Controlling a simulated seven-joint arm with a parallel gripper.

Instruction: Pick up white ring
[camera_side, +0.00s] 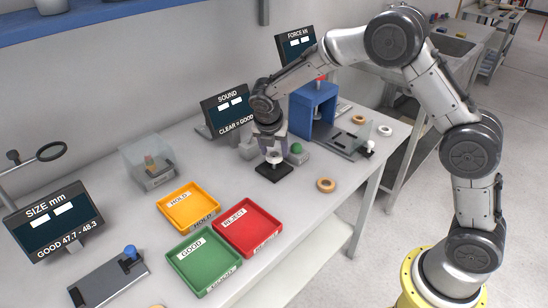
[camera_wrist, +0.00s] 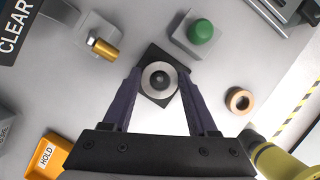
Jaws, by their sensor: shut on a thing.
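A white ring (camera_wrist: 147,77) with a dark centre sits over a small black square stand (camera_wrist: 157,55) in the wrist view. In the side view the white ring (camera_side: 275,158) shows small just above the black stand (camera_side: 273,173). My gripper (camera_wrist: 159,76) has one finger on each side of the ring and is shut on it. In the side view my gripper (camera_side: 272,153) points down over the stand. I cannot tell whether the ring rests on the stand or is slightly clear of it. Another white ring (camera_side: 384,130) lies at the table's far right.
A green button box (camera_side: 296,148) stands close right of my gripper. A tan ring (camera_side: 326,185) lies farther right. The sound display (camera_side: 227,110) and blue press frame (camera_side: 315,104) stand behind. Orange hold (camera_side: 174,196), red reject (camera_side: 264,240) and green good (camera_side: 205,285) trays lie in front.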

